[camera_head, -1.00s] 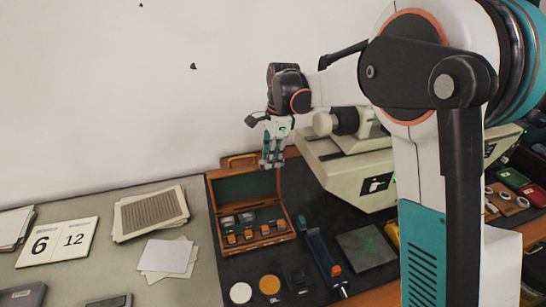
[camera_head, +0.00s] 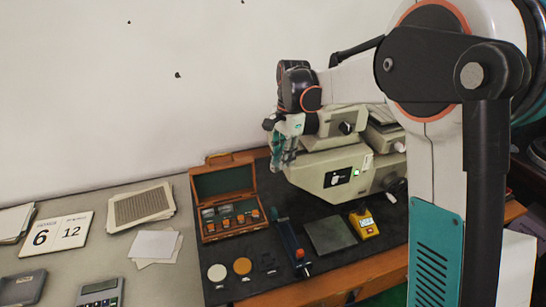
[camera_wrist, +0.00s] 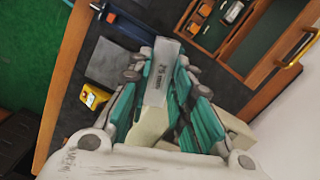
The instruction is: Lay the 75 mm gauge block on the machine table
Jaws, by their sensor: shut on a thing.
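The 75 mm gauge block (camera_wrist: 161,72) is a grey bar with its marking facing the camera in the wrist view. My gripper (camera_wrist: 156,92) is shut on it between its teal fingers. In the head view my gripper (camera_head: 281,163) hangs in the air at the left end of the cream measuring machine (camera_head: 325,172), and I cannot make out the block there. In the wrist view part of the cream machine (camera_wrist: 152,122) shows behind the fingers. Its table cannot be told apart clearly in either view.
An open wooden case (camera_head: 206,237) with several blocks stands left of the machine. Papers lie further left.

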